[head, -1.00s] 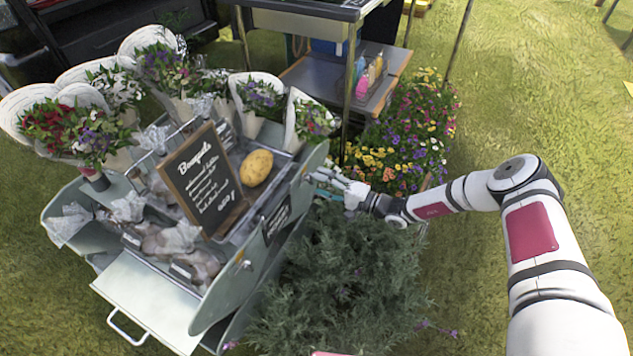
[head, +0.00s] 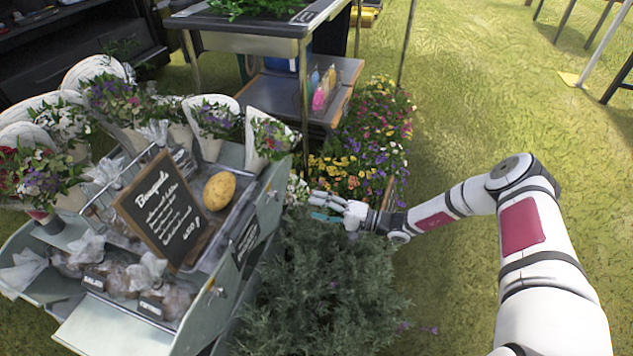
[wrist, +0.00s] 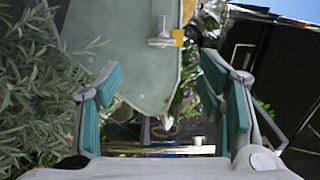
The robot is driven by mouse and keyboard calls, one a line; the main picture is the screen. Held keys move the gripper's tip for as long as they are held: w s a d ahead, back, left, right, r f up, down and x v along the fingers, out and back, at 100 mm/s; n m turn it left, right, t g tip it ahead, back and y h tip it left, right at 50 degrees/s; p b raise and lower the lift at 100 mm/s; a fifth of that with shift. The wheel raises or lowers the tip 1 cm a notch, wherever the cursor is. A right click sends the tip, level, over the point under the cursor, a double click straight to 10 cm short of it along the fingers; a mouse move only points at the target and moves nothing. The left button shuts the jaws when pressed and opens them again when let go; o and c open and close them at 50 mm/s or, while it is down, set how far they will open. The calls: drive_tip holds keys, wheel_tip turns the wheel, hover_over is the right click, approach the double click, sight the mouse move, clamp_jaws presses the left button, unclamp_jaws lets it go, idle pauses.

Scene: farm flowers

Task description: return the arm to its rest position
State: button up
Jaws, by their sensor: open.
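My gripper (head: 318,207) is at the end of my outstretched arm in the head view, just right of the flower stand and above the leafy green bush. In the wrist view my gripper (wrist: 162,95) has its two teal-padded fingers spread wide apart. Nothing is held between them. Past the fingers, the grey-green side panel of the flower stand (wrist: 130,60) fills the upper middle. My arm runs from the right edge of the head view, bent at the elbow.
The stand (head: 110,325) carries wrapped bouquets, a chalkboard sign (head: 160,210) and a potato-like object (head: 219,190). The bush (head: 315,285) lies below my gripper, with a colourful flower bed (head: 370,140) behind. A table (head: 270,95) stands at the back. Open grass (head: 480,120) lies right.

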drive_tip(key=s+d+r+n+g+h, duration=0.1)
drive_tip(key=s+r+n+g+h, duration=0.15)
drive_tip(key=s+r, duration=0.55)
drive_tip(key=s+d+r+n+g+h, duration=0.1)
drive_tip(key=s+r+n+g+h, duration=0.2)
drive_tip(key=r, duration=0.9)
drive_tip(key=s+d+r+n+g+h, duration=0.1)
drive_tip(key=s+r+n+g+h, duration=0.15)
drive_tip(key=s+r+g, duration=0.55)
drive_tip(key=s+d+r+m+t+h, duration=0.1)
drive_tip(key=s+d+r+t+h, duration=0.25)
drive_tip(key=s, duration=0.45)
drive_tip(key=s+d+r+m+t+h, duration=0.2)
drive_tip(key=s+d+r, duration=0.3)
drive_tip(key=s, duration=0.4)
drive_tip(key=s+d+r+m+t+h, duration=0.1)
drive_tip(key=s+d+r+t+h, duration=0.2)
drive_tip(key=s, duration=0.5)
wheel_tip(320, 180, up, 32)
drive_tip(key=d+t+p, duration=0.1)
drive_tip(key=t+p, duration=0.2)
drive_tip(key=p, duration=2.6)
drive_tip(key=shift+s+d+p, duration=0.25)
drive_tip(key=shift+d+p, duration=0.15)
drive_tip(key=shift+r+h, duration=0.1)
drive_tip(key=shift+h, duration=0.15)
